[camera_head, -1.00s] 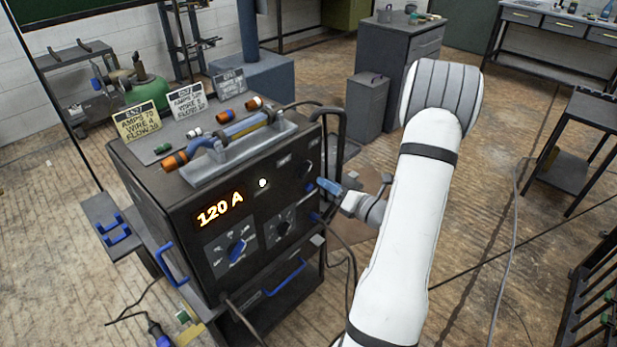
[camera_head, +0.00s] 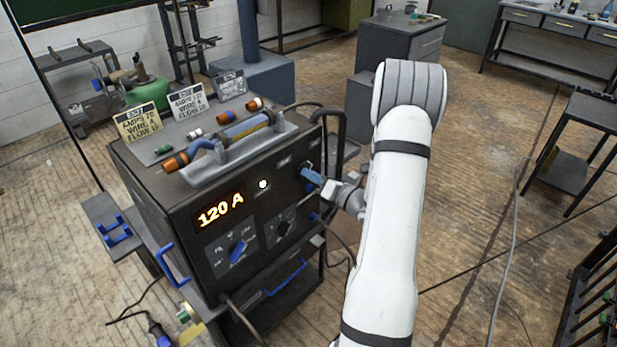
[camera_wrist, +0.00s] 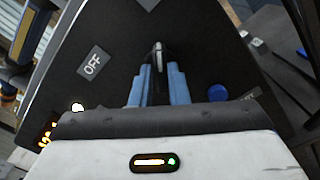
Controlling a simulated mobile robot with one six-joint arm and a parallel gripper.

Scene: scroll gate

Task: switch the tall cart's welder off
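The welder (camera_head: 165,215) on the tall cart is a dark box with a lit orange 120 A display (camera_head: 221,208) and a lit white lamp (camera_head: 263,184). My gripper (camera_head: 308,175) is at the upper right of its front panel. In the wrist view, its two blue fingers (camera_wrist: 159,84) stand apart, with a slim grey-tipped switch lever (camera_wrist: 158,50) between them. I cannot tell whether they touch it. An OFF label (camera_wrist: 92,64) is left of the lever; another label (camera_wrist: 249,95), partly hidden, is at right. The lever's base is hidden.
A blue knob (camera_wrist: 217,93) is right of my fingers in the wrist view. A blue selector knob (camera_head: 238,250) is lower on the panel. Cables hang beside the cart. The floor (camera_head: 470,215) at right is mostly open.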

